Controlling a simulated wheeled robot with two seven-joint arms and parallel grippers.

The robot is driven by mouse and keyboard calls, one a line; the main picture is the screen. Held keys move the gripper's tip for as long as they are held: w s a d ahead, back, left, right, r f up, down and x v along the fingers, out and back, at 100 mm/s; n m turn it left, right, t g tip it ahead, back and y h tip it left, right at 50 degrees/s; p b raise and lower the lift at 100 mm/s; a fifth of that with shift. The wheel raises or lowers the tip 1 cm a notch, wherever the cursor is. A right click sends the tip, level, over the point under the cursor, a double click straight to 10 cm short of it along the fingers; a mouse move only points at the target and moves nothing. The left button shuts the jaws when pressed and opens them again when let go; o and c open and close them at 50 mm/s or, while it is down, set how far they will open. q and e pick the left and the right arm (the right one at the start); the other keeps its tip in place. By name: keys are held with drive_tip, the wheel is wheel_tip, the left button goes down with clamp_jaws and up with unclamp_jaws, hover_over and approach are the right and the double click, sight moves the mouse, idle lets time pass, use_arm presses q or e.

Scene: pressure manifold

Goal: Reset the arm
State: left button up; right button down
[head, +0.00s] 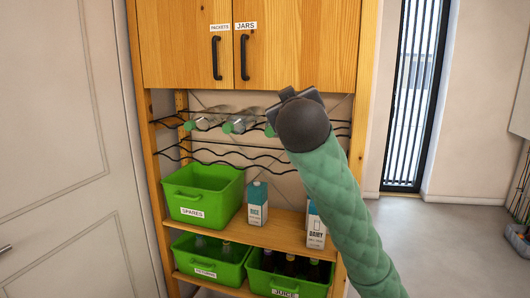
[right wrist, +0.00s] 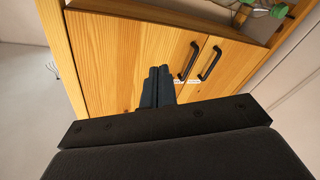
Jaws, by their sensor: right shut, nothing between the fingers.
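My right arm, in a green quilted sleeve, reaches up from the lower right in the head view. Its dark gripper (head: 300,95) is in front of the wooden shelf unit, just below the cupboard doors; the wrist hides part of it. In the right wrist view the two dark fingers (right wrist: 157,87) are together with nothing between them. They point toward the cupboard doors (right wrist: 115,50), which appear upside down there. Whether they touch the wood I cannot tell. My left gripper is in neither view.
The closed cupboard (head: 185,40) has two black handles. Below it, a wire rack (head: 185,152) holds several bottles. A green SPARES bin (head: 203,192), a RICE carton (head: 258,203) and a DAIRY carton (head: 316,232) stand on the shelf. Open floor (head: 440,240) is at right.

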drive_tip(key=s+d+f+m+g+y+p, duration=0.1)
drive_tip(key=s+d+f+g, duration=0.3)
drive_tip(key=f, duration=1.1)
drive_tip(key=s+f+g, duration=0.2)
drive_tip(key=s+f, duration=0.4)
drive_tip(key=f, duration=1)
drive_tip(key=s+d+f+m+g+y+p, duration=0.1)
drive_tip(key=s+d+f+g, duration=0.3)
drive_tip(key=f, duration=1.1)
use_arm(q)
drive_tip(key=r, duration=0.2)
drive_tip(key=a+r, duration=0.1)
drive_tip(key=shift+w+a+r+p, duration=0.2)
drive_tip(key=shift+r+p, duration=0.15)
drive_tip(key=shift+p, duration=0.05)
use_arm(e)
drive_tip(key=s+f+g, duration=0.3)
drive_tip(key=s+f, duration=0.9)
drive_tip(key=s, duration=0.2)
drive_tip(key=s+f+m+g, duration=0.1)
drive_tip(key=s+f+g, duration=0.2)
drive_tip(key=s+f, duration=0.9)
drive_tip(key=s, duration=0.3)
drive_tip(key=shift+s+f+g+h, duration=0.3)
